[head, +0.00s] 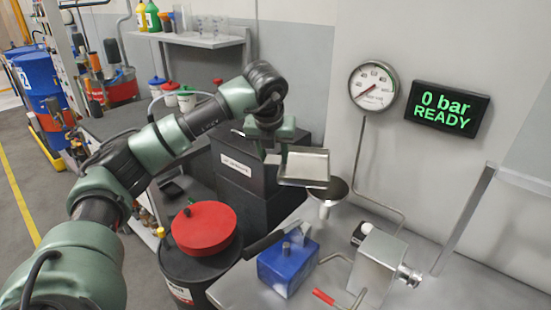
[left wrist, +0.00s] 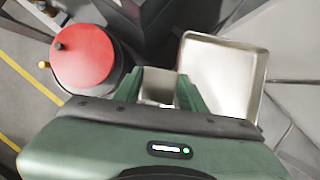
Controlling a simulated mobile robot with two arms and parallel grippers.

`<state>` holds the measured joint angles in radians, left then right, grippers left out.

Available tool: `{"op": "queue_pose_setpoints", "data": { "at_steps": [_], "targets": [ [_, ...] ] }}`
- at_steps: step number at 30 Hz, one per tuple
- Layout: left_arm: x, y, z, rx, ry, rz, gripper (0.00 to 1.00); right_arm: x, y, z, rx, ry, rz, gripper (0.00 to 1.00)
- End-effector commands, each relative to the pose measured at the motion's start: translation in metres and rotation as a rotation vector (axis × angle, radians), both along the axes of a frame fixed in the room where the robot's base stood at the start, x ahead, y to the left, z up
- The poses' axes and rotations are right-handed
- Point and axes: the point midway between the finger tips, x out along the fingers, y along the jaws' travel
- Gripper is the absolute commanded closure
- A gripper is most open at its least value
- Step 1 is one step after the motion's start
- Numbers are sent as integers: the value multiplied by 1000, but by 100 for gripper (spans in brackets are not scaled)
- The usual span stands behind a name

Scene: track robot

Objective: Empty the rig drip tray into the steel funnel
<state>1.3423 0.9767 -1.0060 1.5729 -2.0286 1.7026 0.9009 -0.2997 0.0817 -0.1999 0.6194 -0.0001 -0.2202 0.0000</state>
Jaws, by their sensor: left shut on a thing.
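My left gripper (head: 272,157) is shut on the handle end of the drip tray (head: 304,166), a shallow, pale metal tray. The tray is held up in the air, close to level as far as I can tell. In the left wrist view the tray (left wrist: 222,72) extends to the right of the gripper (left wrist: 160,84), with a metal piece between the fingers. The steel funnel (head: 337,190) has a round, dark mouth and stands just below and right of the tray, which partly hides it. Whether liquid lies in the tray cannot be told. My right gripper is not in view.
A black drum with a red lid (head: 204,229) stands at the left of the steel bench (head: 237,288). On the bench are a blue block (head: 288,266) and a metal valve box (head: 376,265) with a red-handled lever. A gauge (head: 374,86) and a "0 bar READY" display (head: 447,108) hang behind.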

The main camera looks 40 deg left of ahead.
Motion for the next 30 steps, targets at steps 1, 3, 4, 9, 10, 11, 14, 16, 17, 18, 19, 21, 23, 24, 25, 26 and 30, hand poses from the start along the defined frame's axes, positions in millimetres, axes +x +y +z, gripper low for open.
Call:
{"op": "queue_pose_setpoints", "data": {
  "at_steps": [1, 3, 4, 9, 10, 11, 14, 16, 17, 18, 19, 21, 23, 24, 25, 26, 30],
  "targets": [
    [1, -1, 13, 0, -5, -2, 100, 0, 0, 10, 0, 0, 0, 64],
    [1, -1, 18, 0, -4, -2, 100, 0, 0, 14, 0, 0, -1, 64],
    [1, -1, 21, 0, -4, -2, 100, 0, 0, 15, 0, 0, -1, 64],
    [1, -1, 34, 1, -4, -1, 100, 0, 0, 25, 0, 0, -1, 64],
    [1, -1, 37, 2, -4, -2, 100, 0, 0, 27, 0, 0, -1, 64],
    [1, -1, 39, 2, -4, -2, 100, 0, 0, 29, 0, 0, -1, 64],
    [1, -1, 45, 2, -4, -2, 100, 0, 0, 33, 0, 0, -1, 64],
    [1, -1, 49, 2, -4, -2, 100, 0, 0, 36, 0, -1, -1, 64],
    [1, -1, 50, 1, -3, -2, 100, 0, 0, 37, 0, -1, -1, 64],
    [1, -1, 52, 2, -2, -2, 100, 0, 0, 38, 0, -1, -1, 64],
    [1, -1, 52, 2, -2, -2, 100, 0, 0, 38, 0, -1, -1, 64],
    [1, -1, 54, 2, -2, -2, 100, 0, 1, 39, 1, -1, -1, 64],
    [1, -1, 55, 2, -2, -2, 100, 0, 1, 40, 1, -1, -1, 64],
    [1, -1, 55, 2, -2, -2, 100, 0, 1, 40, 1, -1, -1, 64],
    [1, -1, 55, 2, -2, -2, 100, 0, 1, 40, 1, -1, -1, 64],
    [1, -1, 55, 2, -2, -2, 100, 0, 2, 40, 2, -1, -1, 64],
    [1, -1, 55, 2, -2, -2, 100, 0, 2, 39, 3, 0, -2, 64]
  ]
}}
